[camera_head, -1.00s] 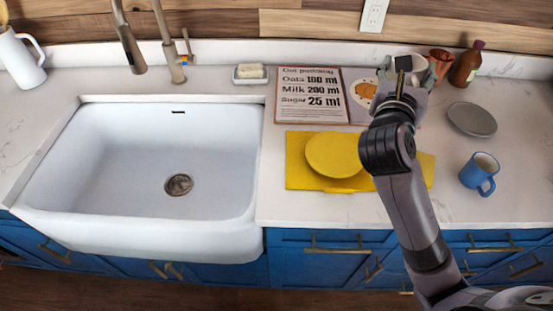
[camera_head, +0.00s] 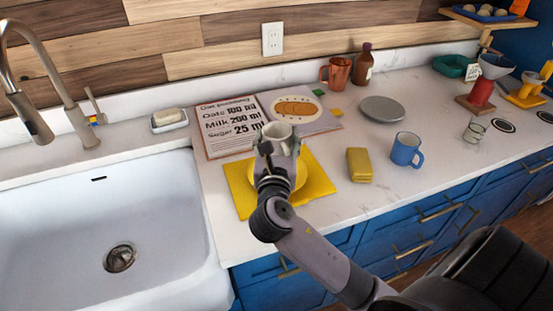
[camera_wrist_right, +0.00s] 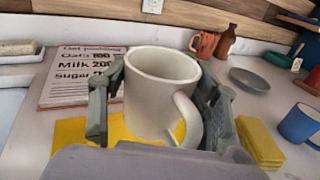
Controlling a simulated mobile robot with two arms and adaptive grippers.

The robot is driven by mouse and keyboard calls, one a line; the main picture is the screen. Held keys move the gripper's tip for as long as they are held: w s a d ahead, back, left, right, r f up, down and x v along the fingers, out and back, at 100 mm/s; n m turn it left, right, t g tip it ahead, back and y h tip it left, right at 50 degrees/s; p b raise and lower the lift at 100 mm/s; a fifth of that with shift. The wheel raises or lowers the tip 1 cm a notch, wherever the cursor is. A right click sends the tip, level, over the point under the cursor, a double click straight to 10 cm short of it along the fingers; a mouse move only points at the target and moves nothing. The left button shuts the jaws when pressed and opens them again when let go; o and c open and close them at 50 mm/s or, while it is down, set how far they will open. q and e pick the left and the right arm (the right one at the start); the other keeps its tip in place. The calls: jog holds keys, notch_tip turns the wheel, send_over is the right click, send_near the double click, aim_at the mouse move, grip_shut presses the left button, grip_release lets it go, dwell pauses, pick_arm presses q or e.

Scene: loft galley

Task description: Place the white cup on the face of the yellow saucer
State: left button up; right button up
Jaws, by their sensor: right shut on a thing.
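My right gripper (camera_head: 277,143) is shut on the white cup (camera_head: 279,130). In the right wrist view the cup (camera_wrist_right: 150,100) is upright between the two fingers, its handle toward the lower right. The yellow saucer (camera_head: 302,172) lies on a yellow mat (camera_head: 322,187) on the counter. The gripper and cup appear over the saucer and hide most of it. I cannot tell how high the cup is above it. The left gripper is not in view.
An open recipe book (camera_head: 222,128) lies behind the mat. A yellow folded cloth or sponge (camera_head: 359,165), a blue mug (camera_head: 405,150) and a grey plate (camera_head: 382,108) are to the right. A copper mug (camera_head: 337,73) and brown bottle (camera_head: 364,65) stand behind. The sink (camera_head: 100,230) is left.

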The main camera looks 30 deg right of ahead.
jog(key=shift+f, duration=0.8)
jog(key=shift+f+b, duration=0.3)
jog(key=shift+f, duration=1.7)
jog(key=shift+f, duration=0.1)
jog(key=o, duration=1.3)
jog(key=b+v, duration=0.1)
jog(key=v, duration=1.1)
jog(key=shift+b, duration=0.4)
